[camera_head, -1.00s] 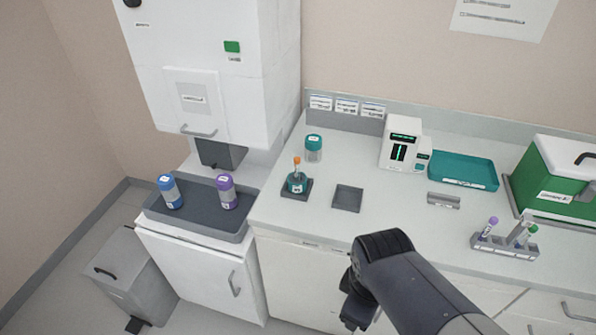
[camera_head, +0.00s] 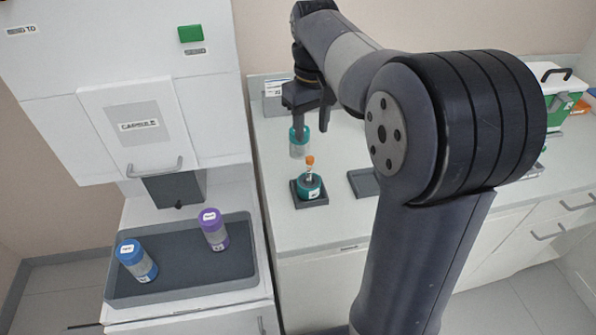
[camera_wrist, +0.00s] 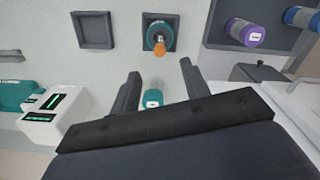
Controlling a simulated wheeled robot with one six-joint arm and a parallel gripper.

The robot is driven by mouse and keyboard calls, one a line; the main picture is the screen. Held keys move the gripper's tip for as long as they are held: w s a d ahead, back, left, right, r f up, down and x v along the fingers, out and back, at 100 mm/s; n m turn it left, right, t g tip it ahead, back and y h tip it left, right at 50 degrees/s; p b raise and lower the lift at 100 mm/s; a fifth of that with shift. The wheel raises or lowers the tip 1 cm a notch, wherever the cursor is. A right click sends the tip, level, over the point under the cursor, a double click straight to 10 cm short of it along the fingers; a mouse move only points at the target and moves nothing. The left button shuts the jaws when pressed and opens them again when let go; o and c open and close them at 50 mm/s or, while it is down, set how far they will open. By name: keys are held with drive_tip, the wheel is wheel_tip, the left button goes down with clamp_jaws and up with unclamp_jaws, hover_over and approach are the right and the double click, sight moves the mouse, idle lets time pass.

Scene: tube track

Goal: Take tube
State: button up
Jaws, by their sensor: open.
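The orange-capped tube (camera_head: 310,168) stands upright in a teal round holder (camera_head: 312,188) on a dark square pad at the counter's front left. The orange cap (camera_wrist: 159,49) shows beyond my fingertips in the wrist view, with the teal holder (camera_wrist: 154,32) around it. My gripper (camera_head: 312,130) is open and empty, pointing down above the counter, behind the tube in the head view. A teal-lidded jar (camera_head: 299,148) is partly covered by one finger; it shows between my fingers in the wrist view (camera_wrist: 153,97).
An empty dark square pad (camera_head: 364,182) lies right of the holder, partly behind my arm. A grey tray (camera_head: 185,285) at left bears a blue-lidded jar (camera_head: 137,260) and a purple-lidded jar (camera_head: 213,230). A white device (camera_wrist: 47,112) shows in the wrist view. My arm hides much of the counter.

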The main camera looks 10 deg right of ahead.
sight(310, 159)
drive_tip(key=shift+w+a, duration=0.1)
drive_tip(key=shift+w, duration=0.3)
drive_tip(key=shift+w+f, duration=0.1)
drive_tip(key=shift+f, duration=0.25)
drive_tip(key=f, duration=1)
drive_tip(key=shift+s, duration=0.35)
drive_tip(key=shift+c, duration=0.3)
drive_tip(key=shift+r, duration=0.1)
drive_tip(key=c, duration=0.8)
wheel_tip(310, 159, up, 10)
